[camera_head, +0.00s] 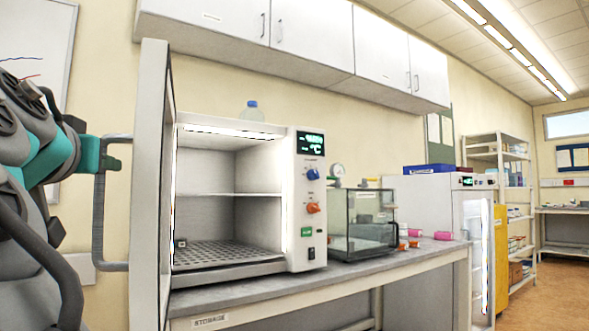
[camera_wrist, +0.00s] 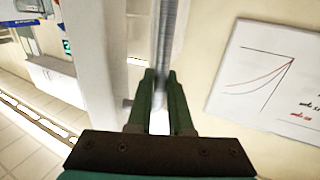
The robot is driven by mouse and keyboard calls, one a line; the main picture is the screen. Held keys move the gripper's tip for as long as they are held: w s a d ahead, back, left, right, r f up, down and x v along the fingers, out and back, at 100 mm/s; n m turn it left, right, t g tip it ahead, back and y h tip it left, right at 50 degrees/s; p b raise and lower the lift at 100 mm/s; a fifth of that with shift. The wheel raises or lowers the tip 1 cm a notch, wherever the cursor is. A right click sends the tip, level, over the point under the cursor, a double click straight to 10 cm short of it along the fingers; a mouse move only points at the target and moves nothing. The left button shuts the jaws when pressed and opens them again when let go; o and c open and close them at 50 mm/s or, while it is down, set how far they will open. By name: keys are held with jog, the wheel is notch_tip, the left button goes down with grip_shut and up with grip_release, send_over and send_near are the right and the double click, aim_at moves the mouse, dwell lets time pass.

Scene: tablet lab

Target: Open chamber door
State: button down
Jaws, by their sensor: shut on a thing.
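The chamber (camera_head: 305,170) is a white box with a display and knobs on its right panel, standing on the bench. Its door (camera_head: 152,180) stands wide open at the left, swung out from the front, so the lit inside with a shelf and a perforated floor shows. A grey bar handle (camera_head: 98,215) is on the door's outer side. My green gripper (camera_head: 112,152) is shut on the upper part of this handle. In the wrist view the handle (camera_wrist: 164,50) runs between the fingers of my gripper (camera_wrist: 160,85), beside the pale door (camera_wrist: 90,60).
A glass-walled box (camera_head: 362,222) stands right of the chamber on the bench (camera_head: 400,262), with pink and orange-capped small containers (camera_head: 415,235) beyond it. Wall cabinets (camera_head: 310,40) hang above. A whiteboard (camera_wrist: 270,80) is on the wall close to my gripper.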

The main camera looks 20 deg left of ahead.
jog(key=shift+w, duration=0.1)
jog(key=c, duration=0.8)
grip_release()
jog(key=shift+c, duration=0.2)
